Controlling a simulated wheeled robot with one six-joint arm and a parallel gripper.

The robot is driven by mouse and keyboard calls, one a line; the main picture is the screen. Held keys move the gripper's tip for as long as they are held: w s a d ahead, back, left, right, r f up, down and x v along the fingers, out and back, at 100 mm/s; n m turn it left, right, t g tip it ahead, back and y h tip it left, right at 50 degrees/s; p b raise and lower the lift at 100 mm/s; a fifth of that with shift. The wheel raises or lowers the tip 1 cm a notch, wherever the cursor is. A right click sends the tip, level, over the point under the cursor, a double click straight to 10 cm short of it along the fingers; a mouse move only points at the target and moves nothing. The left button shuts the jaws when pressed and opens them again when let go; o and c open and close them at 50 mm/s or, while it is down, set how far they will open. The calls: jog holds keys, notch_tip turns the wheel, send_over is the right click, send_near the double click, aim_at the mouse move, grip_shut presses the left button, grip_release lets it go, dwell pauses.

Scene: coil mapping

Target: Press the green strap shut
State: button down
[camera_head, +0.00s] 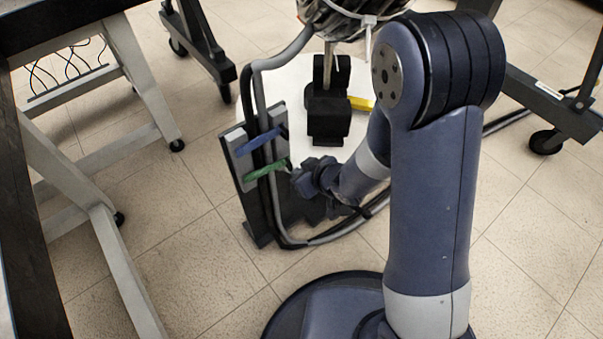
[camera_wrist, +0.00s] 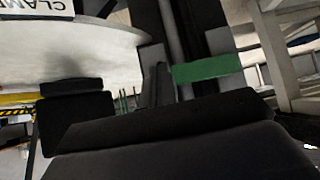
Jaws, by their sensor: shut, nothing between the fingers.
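The green strap (camera_head: 265,170) lies across the cables on the upright panel (camera_head: 243,178), below a blue strap (camera_head: 256,146). Its right end is close to my gripper (camera_head: 291,166), which reaches in from the right. In the wrist view the green strap (camera_wrist: 207,69) spans the cables, just right of the dark fingertips (camera_wrist: 157,84). My gripper is shut with nothing in it. I cannot tell whether the fingertips touch the strap, or whether the strap's end is fastened.
A grey cable (camera_head: 260,82) and a black cable run down the panel and loop below it. A white round table (camera_head: 291,83) with a black block fixture (camera_head: 328,115) and a yellow item (camera_head: 361,103) stands behind. Wheeled frames stand left and right.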

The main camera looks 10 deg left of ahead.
jog(key=shift+w, duration=0.1)
jog(key=shift+w+a+p, duration=0.2)
jog(key=shift+w+p, duration=0.25)
jog(key=shift+w, duration=0.1)
jog(key=shift+w+a+p, duration=0.2)
jog(key=shift+w+p, duration=0.2)
jog(key=shift+w, duration=0.15)
